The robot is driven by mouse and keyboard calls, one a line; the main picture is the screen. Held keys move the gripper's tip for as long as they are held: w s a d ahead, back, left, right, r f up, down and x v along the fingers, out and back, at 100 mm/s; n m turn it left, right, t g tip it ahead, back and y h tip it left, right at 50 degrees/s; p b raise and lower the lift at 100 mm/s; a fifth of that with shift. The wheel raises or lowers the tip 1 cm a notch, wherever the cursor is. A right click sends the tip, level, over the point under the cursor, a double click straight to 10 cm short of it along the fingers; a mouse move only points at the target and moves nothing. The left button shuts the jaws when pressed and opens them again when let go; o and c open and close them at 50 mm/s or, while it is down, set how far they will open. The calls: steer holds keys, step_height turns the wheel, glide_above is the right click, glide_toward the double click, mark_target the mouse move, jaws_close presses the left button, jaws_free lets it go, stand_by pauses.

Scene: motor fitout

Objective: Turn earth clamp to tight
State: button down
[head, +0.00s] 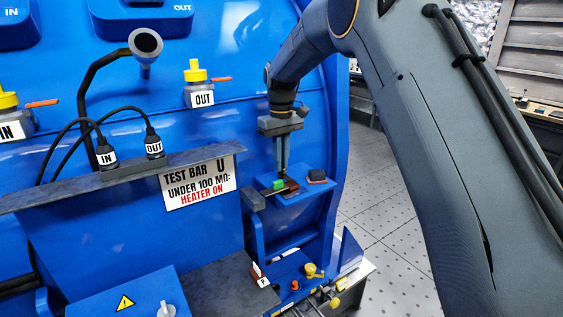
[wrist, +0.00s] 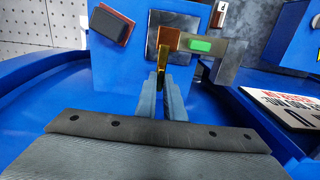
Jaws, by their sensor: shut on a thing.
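A blue box (head: 300,199) stands at the right end of the grey shelf. On its top is a small fitting with a brown lever (head: 291,187) and a green patch (head: 278,184); it looks like the earth clamp. In the wrist view the brown lever has a brass-coloured end (wrist: 163,58), and the green patch (wrist: 201,45) sits beside a grey metal block (wrist: 228,62). My gripper (head: 282,172) points down on the lever. In the wrist view my gripper (wrist: 162,78) is shut on the brass-coloured end. The fingers partly hide the fitting in the head view.
A red-and-black block (head: 317,177) sits close right of the lever, also in the wrist view (wrist: 112,24). A test bar sign (head: 198,182) hangs left. Below are a yellow knob (head: 312,270) and a red knob (head: 294,285). Open floor (head: 385,200) lies right.

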steer(key=c, duration=1.9)
jaws_free()
steer(key=shift+o, duration=0.2)
steer(key=shift+w+r+b, duration=0.1)
steer(key=shift+r+b, duration=1.1)
steer(key=shift+r, duration=2.8)
steer(key=s+d+f+m, duration=0.3)
steer(key=s+d+f, duration=0.6)
steer(key=s+d, duration=0.3)
steer(key=s+d+f+m, duration=0.2)
steer(key=s+d+f, duration=0.2)
steer(key=s, duration=0.6)
steer(key=s+d+f+m+t, duration=0.1)
steer(key=s+d+f, duration=0.3)
steer(key=s, duration=0.7)
steer(key=shift+d+f+m, duration=0.3)
steer(key=shift+d+m, duration=0.1)
